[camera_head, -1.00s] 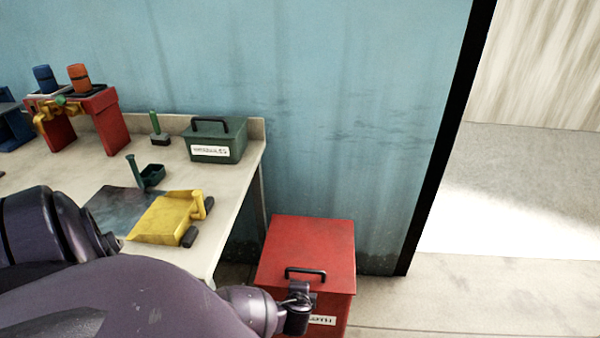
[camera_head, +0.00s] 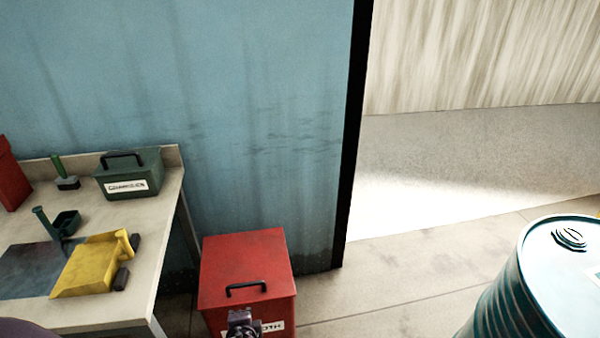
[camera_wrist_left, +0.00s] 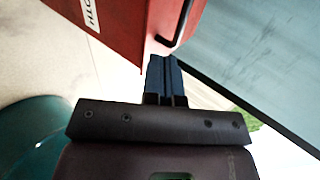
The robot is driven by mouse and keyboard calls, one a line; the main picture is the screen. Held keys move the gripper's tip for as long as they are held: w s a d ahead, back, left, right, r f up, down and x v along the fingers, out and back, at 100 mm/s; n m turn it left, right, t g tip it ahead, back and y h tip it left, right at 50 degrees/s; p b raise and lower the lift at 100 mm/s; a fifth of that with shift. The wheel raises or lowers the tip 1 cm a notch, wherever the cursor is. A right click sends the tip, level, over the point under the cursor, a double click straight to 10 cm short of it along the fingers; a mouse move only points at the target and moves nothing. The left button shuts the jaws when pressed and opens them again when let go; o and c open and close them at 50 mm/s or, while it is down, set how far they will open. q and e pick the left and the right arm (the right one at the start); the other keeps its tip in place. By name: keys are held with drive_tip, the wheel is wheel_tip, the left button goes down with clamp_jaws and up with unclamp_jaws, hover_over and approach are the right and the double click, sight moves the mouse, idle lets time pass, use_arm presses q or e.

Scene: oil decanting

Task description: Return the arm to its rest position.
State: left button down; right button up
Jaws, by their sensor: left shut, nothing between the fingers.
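My left gripper (camera_head: 241,324) shows at the bottom of the head view, in front of the red box (camera_head: 247,262) with the black handle and white label. In the left wrist view the gripper's dark fingers (camera_wrist_left: 165,78) are together with nothing between them. The red box also shows there at the top (camera_wrist_left: 118,28), beyond the fingertips. I cannot tell whether the fingers touch it. My right gripper is in neither view.
A workbench (camera_head: 150,235) at left holds a yellow dustpan-like tool (camera_head: 85,270), a green labelled box (camera_head: 130,176), a small dark green scoop (camera_head: 66,222) and a green-handled brush (camera_head: 66,182). A teal drum (camera_head: 515,290) stands at lower right. Floor between red box and drum is clear.

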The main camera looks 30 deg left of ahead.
use_arm(q)
drive_tip(key=w+d+r+n+t+h, duration=0.2)
drive_tip(key=d+r+t+h, duration=0.15)
drive_tip(key=d+h, duration=0.55)
drive_tip(key=s+a+r+n+y, duration=0.1)
drive_tip(key=s+n+y, duration=0.1)
drive_tip(key=s+n, duration=0.5)
drive_tip(key=shift+s+a+r, duration=0.2)
drive_tip(key=shift+s+r, duration=0.15)
drive_tip(key=shift+s, duration=1.4)
